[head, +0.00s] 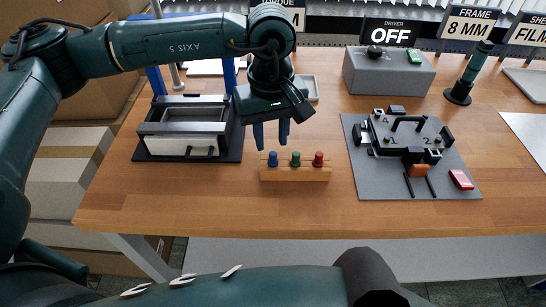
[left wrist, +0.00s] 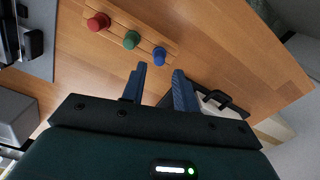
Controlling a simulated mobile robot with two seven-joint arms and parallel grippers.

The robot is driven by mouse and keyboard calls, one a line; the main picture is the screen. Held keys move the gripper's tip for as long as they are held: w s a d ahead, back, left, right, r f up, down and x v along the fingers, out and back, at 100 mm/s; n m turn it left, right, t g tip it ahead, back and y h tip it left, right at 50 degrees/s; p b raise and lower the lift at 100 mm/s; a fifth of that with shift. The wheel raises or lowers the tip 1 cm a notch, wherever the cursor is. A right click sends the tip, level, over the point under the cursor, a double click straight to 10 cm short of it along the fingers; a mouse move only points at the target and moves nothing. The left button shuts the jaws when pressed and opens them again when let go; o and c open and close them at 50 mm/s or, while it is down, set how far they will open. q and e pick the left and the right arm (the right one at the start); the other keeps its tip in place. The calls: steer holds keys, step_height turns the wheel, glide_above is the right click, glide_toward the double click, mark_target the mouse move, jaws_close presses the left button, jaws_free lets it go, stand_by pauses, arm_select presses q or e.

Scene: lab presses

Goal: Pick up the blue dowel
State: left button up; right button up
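The blue dowel (head: 272,159) stands upright at the left end of a small wooden rack (head: 296,174), with a green dowel (head: 295,159) in the middle and a red dowel (head: 318,159) at the right. My left gripper (head: 271,143) hangs above and slightly behind the blue dowel, blue fingers pointing down, apart from each other and empty. In the left wrist view the blue dowel (left wrist: 159,56) shows just beyond the open fingertips (left wrist: 160,70), not between them. The right gripper is not in view.
A press with a drawer-like front (head: 190,130) stands left of the rack. A grey mat (head: 375,185) with a black fixture (head: 408,135) lies to the right. A grey driver box (head: 388,78) reading OFF is behind. Bare wood lies in front of the rack.

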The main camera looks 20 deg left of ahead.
mark_target(273, 153)
arm_select(q)
steer(key=f, duration=0.4)
steer(key=shift+d+f+p, duration=0.2)
steer(key=shift+f+p, duration=0.1)
steer(key=shift+s, duration=0.1)
jaws_close()
